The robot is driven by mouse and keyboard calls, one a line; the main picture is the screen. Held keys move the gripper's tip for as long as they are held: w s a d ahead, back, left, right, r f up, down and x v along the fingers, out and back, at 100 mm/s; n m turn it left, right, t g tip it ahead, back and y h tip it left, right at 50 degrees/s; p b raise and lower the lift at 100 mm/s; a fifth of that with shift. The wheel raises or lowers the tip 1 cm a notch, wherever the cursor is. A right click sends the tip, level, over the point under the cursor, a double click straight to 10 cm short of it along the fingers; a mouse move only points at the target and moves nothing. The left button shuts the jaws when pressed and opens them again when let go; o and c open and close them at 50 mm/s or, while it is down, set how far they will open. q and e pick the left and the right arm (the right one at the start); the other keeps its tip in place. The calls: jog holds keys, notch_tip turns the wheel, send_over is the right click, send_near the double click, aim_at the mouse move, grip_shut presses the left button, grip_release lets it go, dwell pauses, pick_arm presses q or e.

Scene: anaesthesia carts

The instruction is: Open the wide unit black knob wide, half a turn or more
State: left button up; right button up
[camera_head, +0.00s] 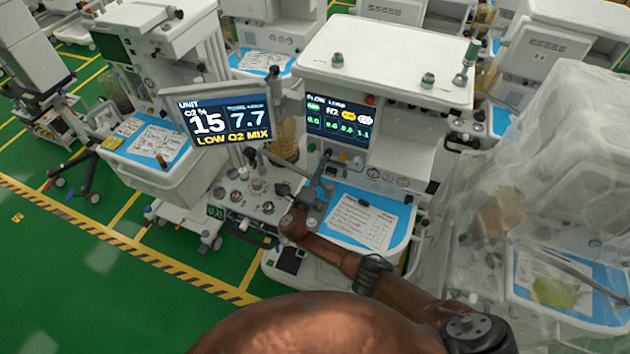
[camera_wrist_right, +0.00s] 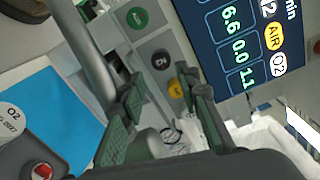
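The wide unit (camera_head: 390,50) is the white cart right of centre in the head view, with a flow screen (camera_head: 338,120) on its front. In the right wrist view a black knob (camera_wrist_right: 160,60) sits on the grey panel between a green knob (camera_wrist_right: 138,18) and a yellow knob (camera_wrist_right: 175,88). My right gripper (camera_head: 322,175) is in front of this panel, below the screen. In the wrist view its two fingers (camera_wrist_right: 160,88) are apart, with nothing between them. The black knob appears just beyond the fingertips, roughly centred in the gap. My left gripper is out of view.
A tilted monitor (camera_head: 225,122) reading LOW O2 MIX stands left of my right gripper. A worktop with a paper sheet (camera_head: 362,222) lies below the gripper. A cart under a clear plastic cover (camera_head: 570,150) stands at the right. Green floor is free at the left.

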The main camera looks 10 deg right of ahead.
jog(key=shift+v, duration=2.6)
